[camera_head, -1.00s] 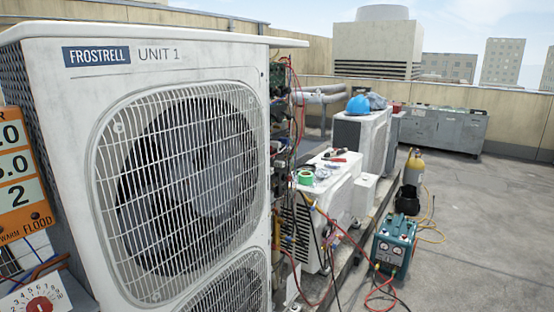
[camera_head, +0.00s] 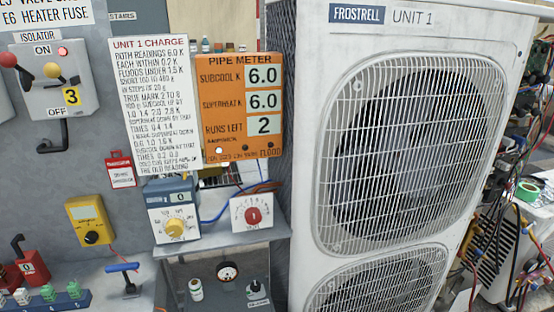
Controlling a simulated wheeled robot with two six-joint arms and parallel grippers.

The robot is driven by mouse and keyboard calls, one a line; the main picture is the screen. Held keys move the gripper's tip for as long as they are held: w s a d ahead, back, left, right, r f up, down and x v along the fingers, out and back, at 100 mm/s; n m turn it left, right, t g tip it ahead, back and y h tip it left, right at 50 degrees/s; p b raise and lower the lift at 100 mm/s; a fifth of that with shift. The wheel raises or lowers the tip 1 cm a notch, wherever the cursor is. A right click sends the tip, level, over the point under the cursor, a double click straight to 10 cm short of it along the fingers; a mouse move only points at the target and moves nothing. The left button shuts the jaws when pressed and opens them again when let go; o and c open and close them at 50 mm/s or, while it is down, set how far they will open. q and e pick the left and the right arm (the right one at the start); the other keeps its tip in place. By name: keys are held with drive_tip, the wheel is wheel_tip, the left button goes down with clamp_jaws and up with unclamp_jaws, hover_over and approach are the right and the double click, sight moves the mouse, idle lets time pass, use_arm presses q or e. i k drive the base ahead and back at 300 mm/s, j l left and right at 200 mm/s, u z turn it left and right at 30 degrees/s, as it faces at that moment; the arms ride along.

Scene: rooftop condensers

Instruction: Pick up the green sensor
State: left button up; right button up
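Two small green pieces, one green piece (camera_head: 48,292) and another green piece (camera_head: 74,289), stand side by side on a blue rack (camera_head: 52,305) at the bottom left. Whitish pieces (camera_head: 22,296) stand to their left on the same rack. They are too small to tell whether either green piece is the sensor. A green ring-shaped roll (camera_head: 527,191) lies at the right edge on a white unit. Neither of my grippers is in view.
An orange pipe meter (camera_head: 243,105) reads 6.0, 6.0 and 2, beside a white charge notice (camera_head: 152,110). Below are a yellow-knob box (camera_head: 173,213) and a red-dial box (camera_head: 252,213) on a grey shelf. A large Unit 1 condenser (camera_head: 315,60) fills the right.

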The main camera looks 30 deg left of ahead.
sight(74, 289)
drive_tip(key=u, duration=2.35)
drive_tip(key=i+j, duration=0.1)
drive_tip(key=j, duration=0.15)
drive_tip(key=i+j+z, duration=0.1)
drive_tip(key=i+j, duration=0.05)
drive_tip(key=j, duration=0.1)
